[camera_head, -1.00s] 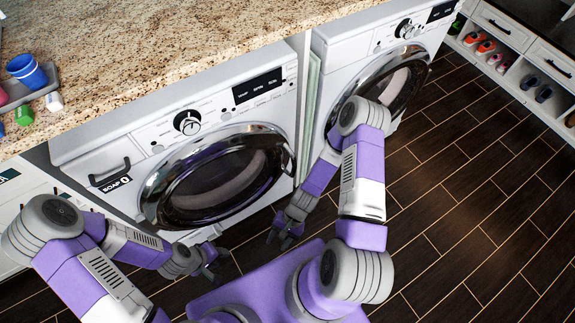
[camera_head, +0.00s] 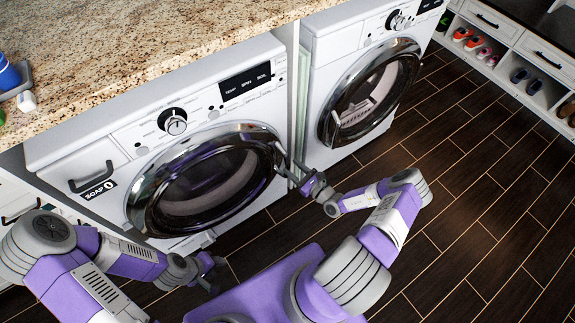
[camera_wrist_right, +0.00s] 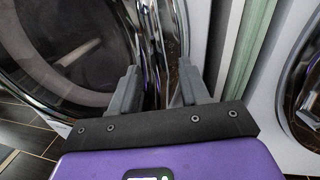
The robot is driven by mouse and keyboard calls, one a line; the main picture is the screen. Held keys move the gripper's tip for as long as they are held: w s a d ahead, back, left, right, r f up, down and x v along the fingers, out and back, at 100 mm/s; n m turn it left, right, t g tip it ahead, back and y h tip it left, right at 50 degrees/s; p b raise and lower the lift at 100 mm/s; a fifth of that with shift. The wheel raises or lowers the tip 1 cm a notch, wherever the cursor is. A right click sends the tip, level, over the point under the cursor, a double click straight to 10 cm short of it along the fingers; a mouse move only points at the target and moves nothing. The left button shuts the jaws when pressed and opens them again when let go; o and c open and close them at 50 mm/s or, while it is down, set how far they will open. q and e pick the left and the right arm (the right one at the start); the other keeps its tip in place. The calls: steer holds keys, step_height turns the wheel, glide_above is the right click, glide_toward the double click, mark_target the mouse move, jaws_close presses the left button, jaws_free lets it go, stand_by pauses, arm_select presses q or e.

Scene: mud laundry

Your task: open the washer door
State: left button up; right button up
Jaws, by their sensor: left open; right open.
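The washer (camera_head: 85,150) is the white front loader at left, with a soap drawer. Its round door (camera_head: 205,182) has a dark window and a chrome rim, and it looks shut. My right gripper (camera_head: 284,160) is at the door's right edge, by the handle. In the right wrist view its open fingers (camera_wrist_right: 156,88) point at the chrome rim (camera_wrist_right: 150,35), with part of the rim edge between them. I cannot tell whether they touch it. My left gripper (camera_head: 212,272) is open and empty, low in front of the washer.
A second front-loading machine (camera_head: 375,90) stands to the right, its door shut. A granite counter (camera_head: 120,50) lies over the washer. Shoe shelves (camera_head: 505,65) stand at the far right. The dark tiled floor (camera_head: 480,190) at right is clear.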

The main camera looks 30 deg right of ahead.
mark_target(288, 164)
steer(key=shift+b+x, duration=0.35)
steer(key=shift+x, duration=1.35)
steer(key=shift+c, duration=0.2)
jaws_close()
